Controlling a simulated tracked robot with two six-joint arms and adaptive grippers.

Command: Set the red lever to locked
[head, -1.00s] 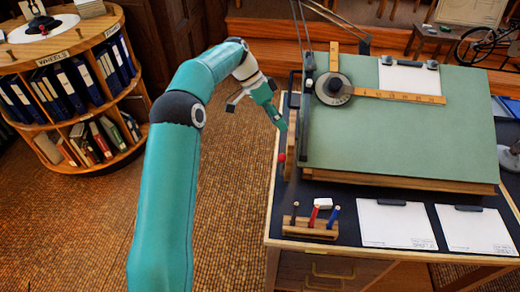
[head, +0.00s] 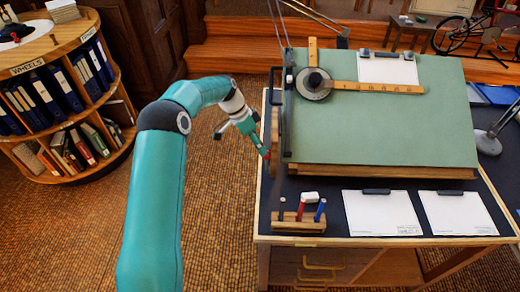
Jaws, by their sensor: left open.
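The red lever's knob (head: 266,155) shows as a small red spot at the left edge of the green drafting board (head: 390,130), low on its side. The lever's position is too small to read. My left gripper (head: 258,144) is open, with its fingertips pointing down and right, just at the red knob. I cannot tell whether the fingers touch it or surround it. My right gripper is not in view.
The board stands on a dark-topped desk (head: 272,190). A wooden pen holder (head: 299,226) and two white clipboards (head: 382,214) lie in front. A lamp (head: 488,142) is at right. A round bookshelf (head: 60,100) stands at left, with open floor between.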

